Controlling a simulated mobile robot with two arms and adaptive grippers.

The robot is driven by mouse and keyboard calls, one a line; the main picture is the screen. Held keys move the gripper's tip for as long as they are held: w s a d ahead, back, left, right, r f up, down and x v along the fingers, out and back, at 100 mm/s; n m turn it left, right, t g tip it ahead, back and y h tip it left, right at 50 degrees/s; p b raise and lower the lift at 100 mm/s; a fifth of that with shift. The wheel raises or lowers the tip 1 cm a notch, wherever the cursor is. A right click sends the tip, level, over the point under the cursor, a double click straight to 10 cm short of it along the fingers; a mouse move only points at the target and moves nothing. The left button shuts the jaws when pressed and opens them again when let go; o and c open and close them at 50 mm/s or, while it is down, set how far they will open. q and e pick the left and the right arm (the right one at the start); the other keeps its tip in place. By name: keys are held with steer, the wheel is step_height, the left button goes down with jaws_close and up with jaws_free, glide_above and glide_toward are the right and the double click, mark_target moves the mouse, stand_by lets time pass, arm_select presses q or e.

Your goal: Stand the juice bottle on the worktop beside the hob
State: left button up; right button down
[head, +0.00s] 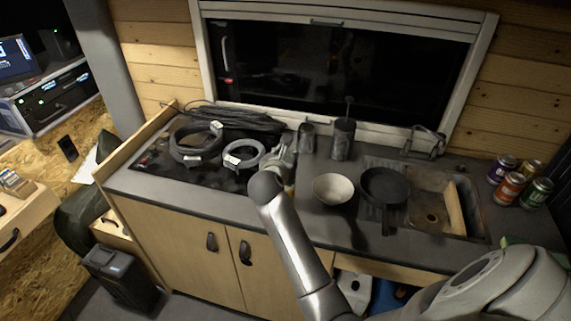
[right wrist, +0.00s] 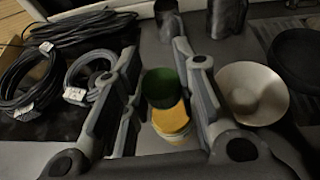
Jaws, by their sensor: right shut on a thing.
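The juice bottle has a green cap and a yellow body, and shows between the fingers in the right wrist view (right wrist: 171,119). In the head view only a sliver of it (head: 289,189) shows, behind my right gripper (head: 281,160). My right gripper (right wrist: 158,95) is shut on the bottle. The bottle looks upright, over the worktop (head: 315,222) between the hob and the bowl; whether its base touches is hidden. The black hob (head: 228,182) lies to its left, with cable coils on it. My left gripper is not in view.
A pale bowl (head: 333,189) stands close on the right, then a dark pan (head: 384,186) by the sink (head: 430,217). A grey canister (head: 343,139) and a metal cup (head: 306,137) stand behind. Coiled cables (head: 196,146) cover the hob. Several cans (head: 508,187) stand far right.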

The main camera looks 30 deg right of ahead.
steer(key=shift+w+f, duration=0.2)
step_height(320, 180, down, 2)
steer(key=shift+f+p, duration=0.15)
steer(key=shift+p, duration=0.4)
steer(key=shift+f, duration=0.45)
steer(key=c, duration=1.1)
jaws_free()
steer(key=shift+f, duration=0.15)
steer(key=shift+c, duration=0.2)
